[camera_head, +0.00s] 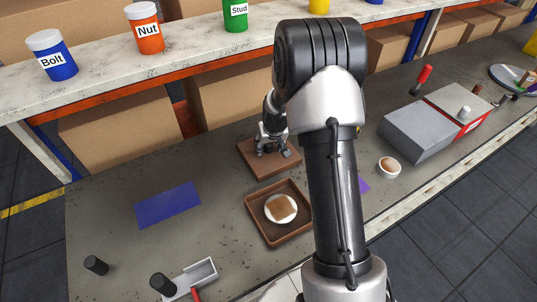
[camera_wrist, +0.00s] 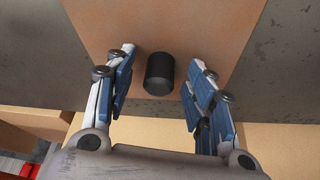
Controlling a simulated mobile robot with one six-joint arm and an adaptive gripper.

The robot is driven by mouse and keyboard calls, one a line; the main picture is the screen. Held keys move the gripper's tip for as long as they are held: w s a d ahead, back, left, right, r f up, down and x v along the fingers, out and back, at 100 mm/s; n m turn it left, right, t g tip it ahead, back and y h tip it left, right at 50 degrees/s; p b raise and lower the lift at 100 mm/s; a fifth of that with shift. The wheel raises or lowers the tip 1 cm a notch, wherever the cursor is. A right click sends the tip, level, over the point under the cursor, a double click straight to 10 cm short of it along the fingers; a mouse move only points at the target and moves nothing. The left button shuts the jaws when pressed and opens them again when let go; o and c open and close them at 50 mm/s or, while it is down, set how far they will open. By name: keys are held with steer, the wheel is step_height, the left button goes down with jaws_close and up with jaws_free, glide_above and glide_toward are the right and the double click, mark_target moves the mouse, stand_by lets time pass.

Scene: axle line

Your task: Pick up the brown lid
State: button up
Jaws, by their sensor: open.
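The brown lid (camera_head: 264,171) lies flat on the grey table, behind the brown tray. In the wrist view the lid (camera_wrist: 215,22) fills much of the top, with a black cylindrical knob (camera_wrist: 159,74) standing on it. My gripper (camera_head: 271,147) is over the lid in the head view and hides part of it. In the wrist view my gripper (camera_wrist: 160,65) is open, with one finger on each side of the knob. Gaps show between the knob and both fingers, so it holds nothing.
The brown tray (camera_head: 257,224) holds a white plate with a bread-like slice. A blue mat (camera_head: 167,205) lies left. A grey box (camera_head: 417,132) and small white bowl (camera_head: 389,167) are right. A shelf (camera_head: 190,50) with labelled jars runs behind.

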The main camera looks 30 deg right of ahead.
steer(key=shift+r, duration=0.1)
jaws_close()
stand_by(0.5)
